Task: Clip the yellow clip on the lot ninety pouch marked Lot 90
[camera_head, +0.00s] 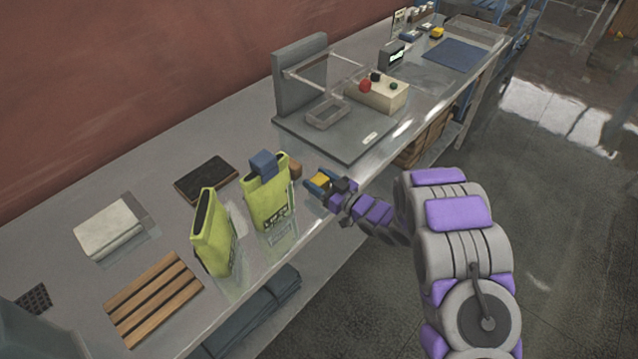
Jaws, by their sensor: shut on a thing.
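My gripper (318,187) is shut on the yellow clip (320,181) and holds it near the bench's front edge, to the right of the pouches. My gripper is apart from both pouches.
A small brown block (295,169) sits behind the clipped pouch.

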